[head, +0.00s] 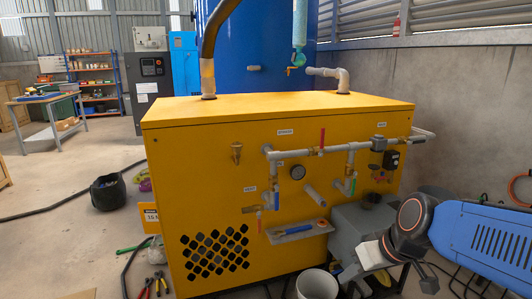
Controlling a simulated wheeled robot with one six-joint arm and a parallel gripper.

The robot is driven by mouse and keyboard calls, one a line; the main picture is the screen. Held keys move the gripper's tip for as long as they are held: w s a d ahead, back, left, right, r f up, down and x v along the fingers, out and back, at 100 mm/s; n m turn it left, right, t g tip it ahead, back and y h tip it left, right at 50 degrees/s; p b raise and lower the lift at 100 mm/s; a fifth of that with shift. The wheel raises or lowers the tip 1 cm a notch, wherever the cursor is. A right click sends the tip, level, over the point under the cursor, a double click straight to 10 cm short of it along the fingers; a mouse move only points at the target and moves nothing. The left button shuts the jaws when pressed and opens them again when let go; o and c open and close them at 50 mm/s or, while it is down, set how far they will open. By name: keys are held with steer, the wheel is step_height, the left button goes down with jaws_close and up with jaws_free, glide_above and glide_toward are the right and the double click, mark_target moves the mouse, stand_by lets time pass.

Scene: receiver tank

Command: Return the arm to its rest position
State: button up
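My arm enters from the right edge in the head view. A blue, vented link leads to a dark grey joint with orange rings. My gripper (366,262) appears to be below and left of that joint, in front of a grey box (362,226). Its fingers are small and blend with the grey and dark parts behind, so I cannot tell whether they are open or shut, or hold anything.
A small shelf (300,230) with a blue-handled tool juts from the cabinet front. A white bucket (317,285) stands below it. Pliers (160,281) and a black bag (108,192) lie on the floor at left. A concrete wall (470,115) is behind the arm. Open floor is at left.

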steer(key=s+d+r+m+h, duration=0.1)
steer(key=s+d+m+h, duration=0.2)
steer(key=s+d, duration=0.5)
steer(key=shift+s, duration=1.2)
